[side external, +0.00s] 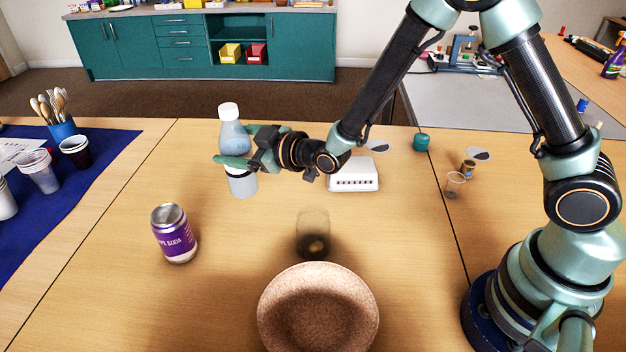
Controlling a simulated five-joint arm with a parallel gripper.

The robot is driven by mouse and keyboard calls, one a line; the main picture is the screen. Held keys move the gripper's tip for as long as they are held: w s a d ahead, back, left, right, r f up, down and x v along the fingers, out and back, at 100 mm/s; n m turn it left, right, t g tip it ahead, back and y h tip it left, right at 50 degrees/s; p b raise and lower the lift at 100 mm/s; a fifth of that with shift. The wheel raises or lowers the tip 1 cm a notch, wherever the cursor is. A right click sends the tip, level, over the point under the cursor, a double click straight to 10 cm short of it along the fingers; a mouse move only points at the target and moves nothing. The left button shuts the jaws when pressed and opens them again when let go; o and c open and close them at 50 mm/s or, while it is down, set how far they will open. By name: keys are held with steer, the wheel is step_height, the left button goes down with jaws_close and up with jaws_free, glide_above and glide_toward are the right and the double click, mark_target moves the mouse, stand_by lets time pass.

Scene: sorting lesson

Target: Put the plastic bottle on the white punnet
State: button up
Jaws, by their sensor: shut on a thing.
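The plastic bottle (232,136) is clear with a pale blue tint, a white cap and a pale lower part. It stands upright left of centre. My gripper (238,152) reaches it from the right and is shut around its middle. The fingers hide part of the bottle. I cannot tell whether its base touches the table. A low white box with a row of slots on its front, which seems to be the white punnet (354,182), sits on the table to the right of the bottle, behind and below my forearm. Its far part is partly hidden.
A purple soda can (174,234) stands front left. A clear glass with dark contents (313,236) and a speckled brown bowl (318,310) are at front centre. Small jars and a small clear cup (455,185) stand right. Cups stand on a blue cloth (98,165) at far left.

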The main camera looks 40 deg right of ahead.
steer(key=shift+f, duration=2.45)
steer(key=o, duration=1.1)
steer(key=shift+f, duration=0.1)
steer(key=s+d+r+m+g+h, duration=0.1)
steer(key=s+d+r+m+g, duration=0.1)
steer(key=s+d+r, duration=0.3)
steer(key=s+d+r+m+g+h, duration=0.2)
steer(key=s+d, duration=0.5)
steer(key=s, duration=0.4)
steer(key=s+d+r+m+g+h, duration=0.2)
steer(key=s+d+r+g, duration=0.3)
steer(key=s+r, duration=0.3)
steer(key=shift+s+d+r+m, duration=0.45)
steer(key=shift+d+m, duration=0.25)
steer(key=shift+m, duration=0.2)
